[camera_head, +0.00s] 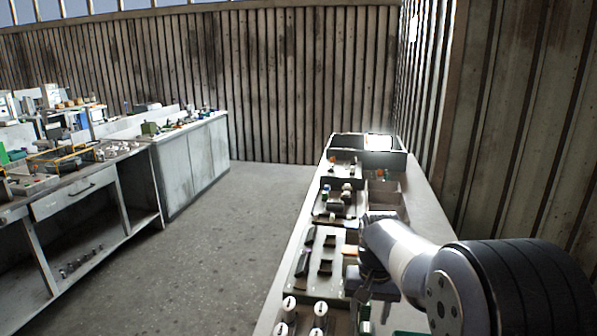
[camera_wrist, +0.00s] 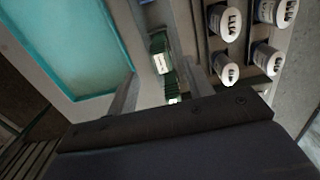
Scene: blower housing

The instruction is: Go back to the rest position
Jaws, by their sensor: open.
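My gripper (camera_wrist: 158,95) shows in the wrist view with its two fingers apart. A green part with a white label (camera_wrist: 160,55) lies beyond and between the fingers, and I cannot tell how far it is from them. A second green piece shows below it, partly hidden by my gripper body. In the head view my arm reaches over the right bench (camera_head: 427,195), and my gripper (camera_head: 372,300) points down over its near part. The fingertips are mostly hidden there.
White labelled cylinders (camera_wrist: 228,22) stand in a holder beside the fingers. A teal-floored tray (camera_wrist: 70,45) lies on the other side. Trays of dark parts (camera_head: 318,255) and a grey bin (camera_head: 345,141) line the bench. A cluttered workbench (camera_head: 75,200) stands left, across open floor (camera_head: 235,230).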

